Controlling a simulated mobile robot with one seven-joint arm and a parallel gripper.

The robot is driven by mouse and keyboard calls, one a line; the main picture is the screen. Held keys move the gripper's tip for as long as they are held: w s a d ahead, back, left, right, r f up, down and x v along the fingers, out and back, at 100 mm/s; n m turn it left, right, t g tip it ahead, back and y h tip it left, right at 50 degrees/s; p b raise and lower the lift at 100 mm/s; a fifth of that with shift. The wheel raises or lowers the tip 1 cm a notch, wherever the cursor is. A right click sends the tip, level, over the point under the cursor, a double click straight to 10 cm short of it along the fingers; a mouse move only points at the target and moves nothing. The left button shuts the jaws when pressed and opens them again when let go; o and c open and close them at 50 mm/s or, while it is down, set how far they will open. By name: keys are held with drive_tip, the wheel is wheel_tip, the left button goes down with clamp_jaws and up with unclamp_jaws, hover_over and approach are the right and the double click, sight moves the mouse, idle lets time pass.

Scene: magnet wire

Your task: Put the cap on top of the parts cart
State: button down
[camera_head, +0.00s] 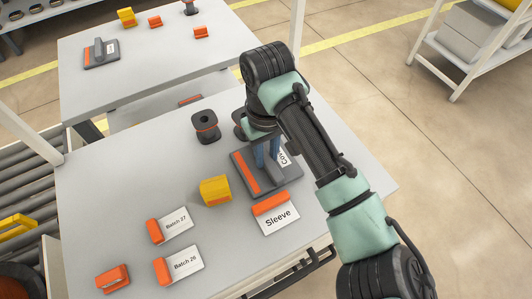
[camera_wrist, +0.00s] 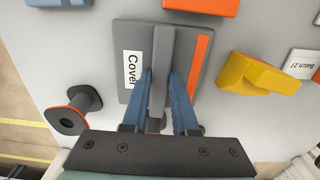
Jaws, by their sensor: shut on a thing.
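A flat dark grey plate with a raised grey ridge, an orange stripe and a white label reading "Cover" (camera_head: 243,176) lies on or just above the near white table; it is the likely cap, though no label says "cap". The plate also shows in the wrist view (camera_wrist: 196,62). My gripper (camera_head: 268,153) points down over it. In the wrist view its blue fingers (camera_wrist: 163,82) close on both sides of the ridge. I cannot tell whether the plate touches the table. My arm hides part of it in the head view. No surface is labelled parts cart; the white near table (camera_head: 110,190) carries these things.
A black spool (camera_head: 205,127), a yellow block (camera_head: 215,190), the "Sleeve" card (camera_head: 277,213), the Batch 27 card (camera_head: 170,225), the Batch 26 card (camera_head: 180,265) and an orange block (camera_head: 112,278) surround it. A second white table (camera_head: 150,65) stands behind. A roller conveyor (camera_head: 20,175) is at left.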

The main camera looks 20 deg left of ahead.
sight(266, 157)
drive_tip(key=shift+f, duration=0.2)
drive_tip(key=c, duration=0.7)
unclamp_jaws()
wheel_tip(266, 157, up, 12)
drive_tip(key=p, duration=0.3)
drive_tip(key=shift+r, duration=0.2)
